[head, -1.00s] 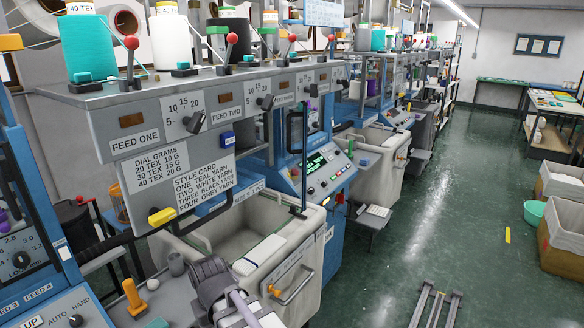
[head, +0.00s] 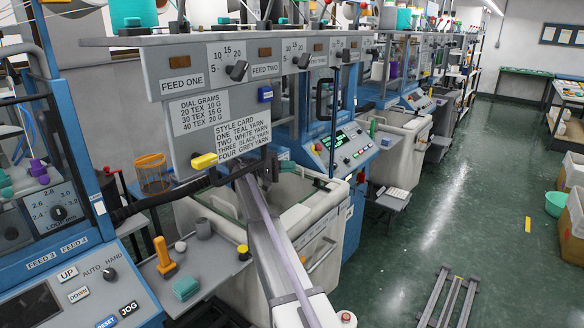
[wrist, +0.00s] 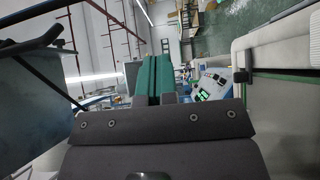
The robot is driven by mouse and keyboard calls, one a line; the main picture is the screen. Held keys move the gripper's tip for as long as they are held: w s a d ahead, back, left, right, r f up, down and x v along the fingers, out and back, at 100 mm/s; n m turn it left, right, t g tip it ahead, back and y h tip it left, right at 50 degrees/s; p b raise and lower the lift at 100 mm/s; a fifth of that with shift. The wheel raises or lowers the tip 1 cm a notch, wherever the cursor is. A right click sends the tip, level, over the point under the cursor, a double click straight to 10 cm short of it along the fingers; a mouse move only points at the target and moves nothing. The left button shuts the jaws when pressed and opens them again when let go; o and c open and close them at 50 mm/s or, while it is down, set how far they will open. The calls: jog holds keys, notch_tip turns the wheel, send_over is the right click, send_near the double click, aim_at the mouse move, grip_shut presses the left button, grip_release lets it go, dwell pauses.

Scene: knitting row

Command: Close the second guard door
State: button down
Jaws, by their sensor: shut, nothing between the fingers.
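The second machine, behind the bin, has a blue-framed guard door (head: 307,108) with a black upright handle (head: 325,98). My gripper is to its left and apart from it. I cannot tell how far that door stands open. A black padded bar (head: 165,203) runs from the near machine towards my gripper; whether they touch is unclear.
The cream bin (head: 312,222) stands below my arm. The second machine's control panel (head: 340,145) has a lit green screen. A grey shelf (head: 215,255) with an orange-handled tool (head: 164,256) is at the left. The green floor (head: 420,215) to the right is largely open.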

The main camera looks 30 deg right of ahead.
aim_at(327, 165)
jog(key=x, duration=1)
jog(key=shift+s+d, duration=0.25)
jog(key=shift+d, duration=0.1)
